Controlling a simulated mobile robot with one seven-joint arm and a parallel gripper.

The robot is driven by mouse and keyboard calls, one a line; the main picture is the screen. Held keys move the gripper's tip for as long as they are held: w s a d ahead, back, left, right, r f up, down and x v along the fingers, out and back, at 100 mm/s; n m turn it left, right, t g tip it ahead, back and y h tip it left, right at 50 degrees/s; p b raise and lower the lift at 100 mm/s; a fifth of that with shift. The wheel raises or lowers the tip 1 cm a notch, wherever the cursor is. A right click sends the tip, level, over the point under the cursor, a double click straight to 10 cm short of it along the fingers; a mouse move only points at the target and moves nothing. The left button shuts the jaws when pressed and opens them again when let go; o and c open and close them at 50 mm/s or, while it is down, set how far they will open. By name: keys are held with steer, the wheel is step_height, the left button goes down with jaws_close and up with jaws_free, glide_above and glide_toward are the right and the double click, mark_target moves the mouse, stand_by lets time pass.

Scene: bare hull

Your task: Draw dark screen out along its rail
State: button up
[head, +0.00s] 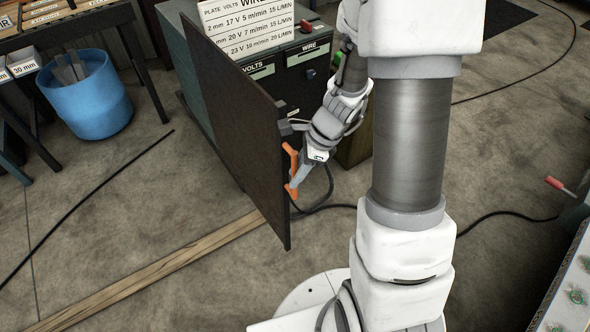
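The dark screen (232,122) is a tall, thin, dark brown panel standing upright, seen at a steep angle left of my arm. An orange handle (292,165) is on its right-hand side, near the front edge. My gripper (297,178) is at this handle, with a grey finger reaching down to the handle's lower end. It appears to touch the handle, but I cannot tell whether the fingers are closed around it. The rail is not clearly visible.
A dark green machine (300,75) with a white settings sign (250,25) stands behind the screen. A blue bin (88,95) stands at left by a rack. Cables and a wooden plank (150,272) lie on the floor. Floor left of the screen is mostly clear.

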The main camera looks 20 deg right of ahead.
steer(key=shift+w, duration=0.1)
steer(key=p+v, duration=0.5)
steer(key=v, duration=1.2)
steer(key=shift+d+r, duration=0.15)
steer(key=s+a+r+n+t+h+p, duration=0.1)
steer(key=s+a+r+n+t+h, duration=0.1)
steer(key=s+r+n, duration=0.4)
steer(key=s+a+r+n+t+h+p, duration=0.2)
steer(key=s+a+r+n, duration=0.3)
steer(key=r+n, duration=0.5)
steer(key=shift+s+n, duration=0.5)
steer(key=shift+n, duration=2.1)
